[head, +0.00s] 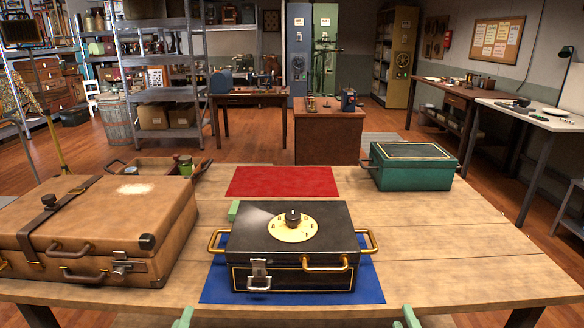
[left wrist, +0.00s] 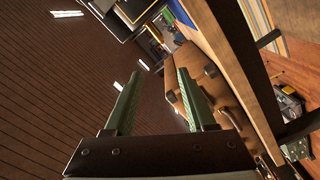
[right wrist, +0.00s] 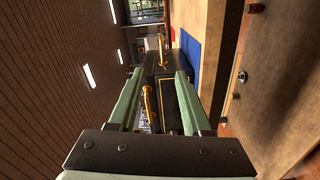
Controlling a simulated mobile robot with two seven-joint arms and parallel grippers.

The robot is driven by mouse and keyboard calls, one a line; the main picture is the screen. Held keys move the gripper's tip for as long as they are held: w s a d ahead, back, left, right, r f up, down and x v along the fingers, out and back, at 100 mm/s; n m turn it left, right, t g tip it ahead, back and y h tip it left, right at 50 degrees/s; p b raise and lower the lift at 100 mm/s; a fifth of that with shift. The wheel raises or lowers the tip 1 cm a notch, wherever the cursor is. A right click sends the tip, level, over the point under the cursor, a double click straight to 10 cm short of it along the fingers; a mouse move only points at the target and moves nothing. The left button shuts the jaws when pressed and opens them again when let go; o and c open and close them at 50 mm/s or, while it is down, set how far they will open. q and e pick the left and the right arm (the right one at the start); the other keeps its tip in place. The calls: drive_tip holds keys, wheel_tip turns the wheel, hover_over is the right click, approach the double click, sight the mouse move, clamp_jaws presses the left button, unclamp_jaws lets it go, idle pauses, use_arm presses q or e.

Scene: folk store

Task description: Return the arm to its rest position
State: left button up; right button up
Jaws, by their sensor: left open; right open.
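My left gripper (head: 183,318) shows only as green fingertips at the bottom edge of the head view, in front of the table. In the left wrist view its fingers (left wrist: 158,73) are apart with nothing between them. My right gripper (head: 408,317) also shows only its green tips at the bottom edge. In the right wrist view its fingers (right wrist: 160,72) are apart and empty, with the black box (right wrist: 166,88) beyond them. The black box (head: 300,225), with a cream dial and brass handles, stands shut on a blue mat (head: 372,285). Both arms are mostly hidden in the head view.
A brown suitcase (head: 95,232) lies on the wooden table (head: 450,255) at the left. A green box (head: 412,166) stands at the back right. A red mat (head: 282,181) lies bare behind the black box. A small green piece (head: 234,211) sits beside it. The table's right front is clear.

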use_arm(q)
drive_tip(key=s+d+f+m+g+h+p, duration=0.1)
drive_tip(key=s+f+m+g+p, duration=0.3)
drive_tip(key=s, duration=0.5)
drive_tip(key=s+d+f+m+g+h+p, duration=0.1)
drive_tip(key=s+d+f+m+g+p, duration=0.2)
drive_tip(key=s+f+m, duration=0.5)
wheel_tip(320, 180, down, 2)
drive_tip(key=s+g+p, duration=0.1)
drive_tip(key=s+p, duration=0.1)
drive_tip(key=shift+f+m+g+p, duration=0.2)
drive_tip(key=shift+m+g+p, duration=0.1)
drive_tip(key=shift+m+p, duration=0.1)
use_arm(e)
drive_tip(key=s+a+f+m+g+y, duration=0.1)
drive_tip(key=s+a+f+m+g, duration=0.1)
drive_tip(key=s+f+m+g, duration=0.2)
drive_tip(key=s+a+f+m+g+y, duration=0.1)
drive_tip(key=s+f+m+g, duration=0.3)
drive_tip(key=s+f+m, duration=0.5)
drive_tip(key=s+a+f, duration=0.1)
drive_tip(key=s, duration=0.5)
drive_tip(key=shift+f+m+g, duration=0.25)
drive_tip(key=shift+m+g, duration=0.05)
drive_tip(key=shift+m, duration=0.1)
drive_tip(key=shift+a, duration=0.1)
